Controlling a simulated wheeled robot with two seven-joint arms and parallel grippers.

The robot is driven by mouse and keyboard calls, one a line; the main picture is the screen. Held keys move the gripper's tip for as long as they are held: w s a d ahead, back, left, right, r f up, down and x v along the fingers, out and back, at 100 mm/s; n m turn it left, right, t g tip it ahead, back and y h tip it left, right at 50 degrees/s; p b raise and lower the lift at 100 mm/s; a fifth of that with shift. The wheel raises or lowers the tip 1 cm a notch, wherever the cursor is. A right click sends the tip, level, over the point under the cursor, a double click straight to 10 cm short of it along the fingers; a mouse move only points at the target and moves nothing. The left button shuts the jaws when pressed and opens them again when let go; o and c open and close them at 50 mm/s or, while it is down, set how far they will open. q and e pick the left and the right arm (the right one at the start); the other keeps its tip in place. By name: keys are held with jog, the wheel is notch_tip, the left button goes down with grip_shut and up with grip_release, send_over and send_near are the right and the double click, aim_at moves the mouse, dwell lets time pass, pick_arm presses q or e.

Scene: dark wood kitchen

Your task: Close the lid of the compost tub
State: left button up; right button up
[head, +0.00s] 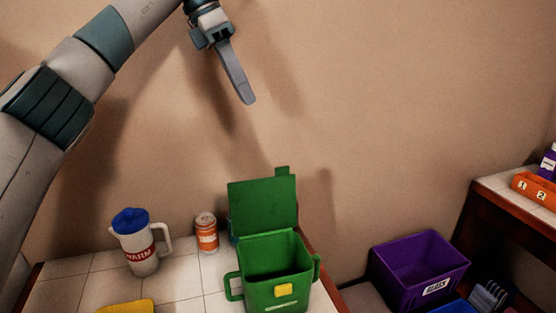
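The green compost tub (276,285) stands on the white tiled counter, with a yellow latch on its front and a handle on each side. Its green lid (263,205) stands upright at the back of the tub, so the tub is open and its dark inside shows. My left gripper (248,100) is high above and behind the tub, in front of the wall, pointing down and touching nothing. Only one finger shape shows, so I cannot tell if it is open or shut. My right gripper is out of view.
A white jug with a blue lid (140,243) and an orange can (206,232) stand left of the tub. A yellow object (126,307) lies at the bottom edge. A purple bin (417,270) stands to the right, beyond the counter's edge. The space above the tub is clear.

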pick_arm(q)
jog(key=p+x, duration=0.2)
jog(key=x, duration=1.5)
jog(key=shift+d+f, duration=0.1)
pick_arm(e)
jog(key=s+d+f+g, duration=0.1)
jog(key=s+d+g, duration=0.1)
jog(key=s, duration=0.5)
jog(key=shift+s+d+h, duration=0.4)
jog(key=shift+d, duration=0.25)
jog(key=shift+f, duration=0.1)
pick_arm(q)
grip_shut()
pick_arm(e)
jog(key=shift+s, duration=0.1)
pick_arm(q)
jog(key=shift+f, duration=0.1)
